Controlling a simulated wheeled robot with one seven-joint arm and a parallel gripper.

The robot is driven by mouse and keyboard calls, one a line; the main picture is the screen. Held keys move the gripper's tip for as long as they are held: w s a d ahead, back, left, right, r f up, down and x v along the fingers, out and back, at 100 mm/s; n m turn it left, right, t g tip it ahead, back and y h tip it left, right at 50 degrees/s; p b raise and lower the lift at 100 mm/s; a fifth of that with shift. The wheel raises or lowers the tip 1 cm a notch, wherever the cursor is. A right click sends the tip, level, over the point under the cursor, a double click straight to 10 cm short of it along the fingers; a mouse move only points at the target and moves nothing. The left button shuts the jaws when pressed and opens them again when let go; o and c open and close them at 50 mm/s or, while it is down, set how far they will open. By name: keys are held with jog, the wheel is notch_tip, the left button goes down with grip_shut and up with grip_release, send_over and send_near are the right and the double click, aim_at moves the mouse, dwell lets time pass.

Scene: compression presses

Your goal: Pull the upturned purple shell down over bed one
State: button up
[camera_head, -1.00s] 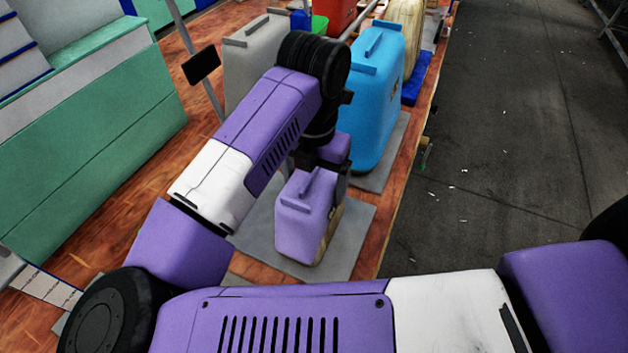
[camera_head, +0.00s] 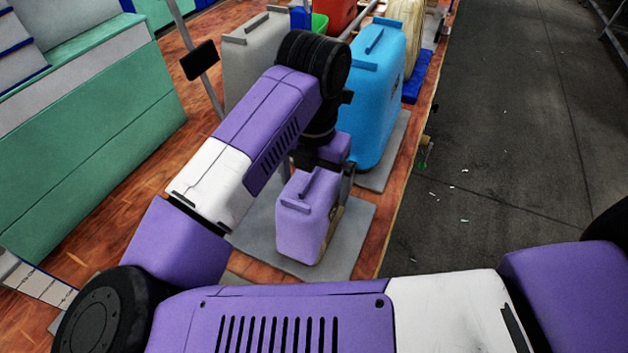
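The purple shell (camera_head: 300,232) stands upturned on its edge on a grey plate (camera_head: 350,255), with a handle bar on its outer face. A thin pale strip, perhaps the bed's padding, shows along its right lower edge; bed one cannot be made out clearly. My gripper (camera_head: 340,178) is at the shell's upper right, just behind its top edge. My own purple and black wrist hides most of it, so I cannot see whether its fingers are open or touch the shell.
A blue shell (camera_head: 372,95) stands close behind my wrist, and a grey shell (camera_head: 255,60) stands behind to the left. A thin post with a black panel (camera_head: 200,60) rises at the left. A green cabinet (camera_head: 90,150) fills the left side.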

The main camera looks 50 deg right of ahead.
notch_tip(320, 180, up, 8)
jog(key=shift+f, duration=0.1)
dwell(0.4)
dwell(0.5)
